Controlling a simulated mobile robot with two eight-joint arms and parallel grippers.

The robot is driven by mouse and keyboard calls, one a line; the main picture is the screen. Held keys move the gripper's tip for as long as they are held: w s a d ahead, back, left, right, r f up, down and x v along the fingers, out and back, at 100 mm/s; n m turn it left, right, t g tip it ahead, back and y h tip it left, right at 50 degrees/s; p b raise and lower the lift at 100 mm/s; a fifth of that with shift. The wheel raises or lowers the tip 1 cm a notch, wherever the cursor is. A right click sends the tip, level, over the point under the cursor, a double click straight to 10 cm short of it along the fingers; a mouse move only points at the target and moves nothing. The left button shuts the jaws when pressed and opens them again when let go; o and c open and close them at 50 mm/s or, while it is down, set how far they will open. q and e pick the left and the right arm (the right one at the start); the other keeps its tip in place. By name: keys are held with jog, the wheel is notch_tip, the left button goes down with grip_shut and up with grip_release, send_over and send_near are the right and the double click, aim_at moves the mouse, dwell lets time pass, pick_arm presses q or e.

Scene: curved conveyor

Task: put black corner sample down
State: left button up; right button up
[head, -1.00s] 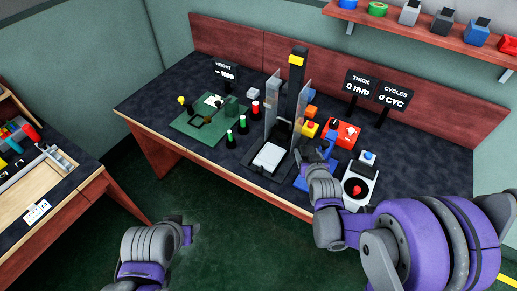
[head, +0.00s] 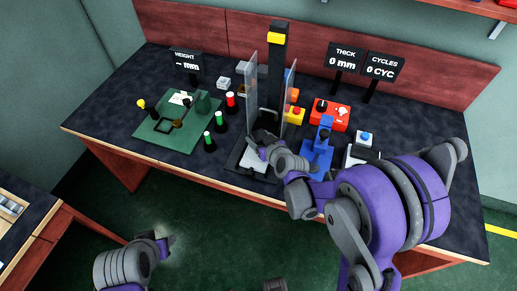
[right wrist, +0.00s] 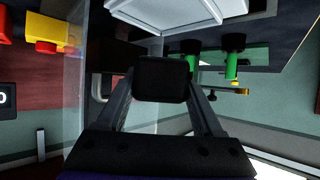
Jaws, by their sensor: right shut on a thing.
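The black corner sample (right wrist: 162,80) is between the fingertips of my right gripper in the right wrist view, a dark block with rounded corners. My right gripper (head: 257,140) is shut on it, at the front of the press station (head: 276,72) between two clear shields. In the head view the sample cannot be told apart from the dark gripper. The white plate (head: 253,163) of the station lies just below the gripper; it also shows in the right wrist view (right wrist: 175,12). Whether the sample touches anything is unclear. My left gripper (head: 168,243) is low at the left, away from the table; its jaws are unclear.
The clear shields (head: 252,80) stand close on both sides of my right gripper. A blue fixture (head: 318,150) and a red box (head: 329,114) are to the right. Green and red-topped cylinders (head: 221,122) and a green board (head: 150,133) are to the left.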

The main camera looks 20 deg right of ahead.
jog(key=shift+f+b, duration=0.35)
jog(key=shift+f, duration=2.2)
jog(key=shift+f, duration=0.1)
jog(key=shift+f+b, duration=0.25)
jog(key=shift+b, duration=0.1)
jog(key=o, duration=1.4)
jog(key=shift+s, duration=0.1)
jog(key=shift+c, duration=0.2)
jog(key=shift+r+p, duration=0.5)
jog(key=s+d+r+m+g+h, duration=0.1)
jog(key=s+r+g, duration=0.2)
jog(key=s, duration=1.1)
jog(key=s+d+r+m+g+h, duration=0.1)
jog(key=s+r+g, duration=0.3)
jog(key=s, duration=1)
notch_tip(320, 180, up, 2)
jog(key=shift+d, duration=0.45)
jog(key=shift+w, duration=0.1)
